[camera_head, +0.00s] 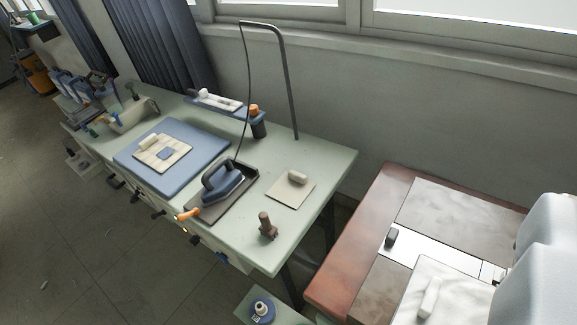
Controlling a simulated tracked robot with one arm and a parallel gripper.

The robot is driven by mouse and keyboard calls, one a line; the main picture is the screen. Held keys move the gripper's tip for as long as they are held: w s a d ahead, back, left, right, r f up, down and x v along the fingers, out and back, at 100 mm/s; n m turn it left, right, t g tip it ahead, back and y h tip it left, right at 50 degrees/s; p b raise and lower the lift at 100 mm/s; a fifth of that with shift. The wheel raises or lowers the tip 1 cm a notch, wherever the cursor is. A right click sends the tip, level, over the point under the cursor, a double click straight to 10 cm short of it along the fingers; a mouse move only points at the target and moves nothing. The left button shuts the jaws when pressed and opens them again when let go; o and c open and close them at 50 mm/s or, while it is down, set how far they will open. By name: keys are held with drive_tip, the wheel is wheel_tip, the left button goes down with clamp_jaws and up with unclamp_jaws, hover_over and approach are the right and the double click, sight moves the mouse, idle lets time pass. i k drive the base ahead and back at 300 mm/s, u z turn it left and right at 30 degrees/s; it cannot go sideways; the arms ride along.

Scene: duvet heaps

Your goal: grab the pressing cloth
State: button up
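A flat beige square cloth (290,190), which looks like the pressing cloth, lies on the pale green table to the right of the iron. A small pale rounded block (297,177) rests on its far part. A second, striped cloth piece (162,153) lies on a blue mat (203,143) further left, with small items on it. I cannot be sure which of the two is the pressing cloth. A dark blue iron (222,184) sits on a dark tray (247,170) between them. My gripper is not visible in this view.
The pale green table (335,160) carries a brown wooden stub (267,226) near its front edge and a tall dark bent pole (290,85) at the back. A brown wooden table (345,265) with large white rounded shapes (550,250) stands at right. Grey floor is open at lower left.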

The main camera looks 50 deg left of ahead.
sight(292, 189)
drive_tip(key=u, duration=0.15)
drive_tip(key=i, duration=0.95)
drive_tip(key=u, duration=0.2)
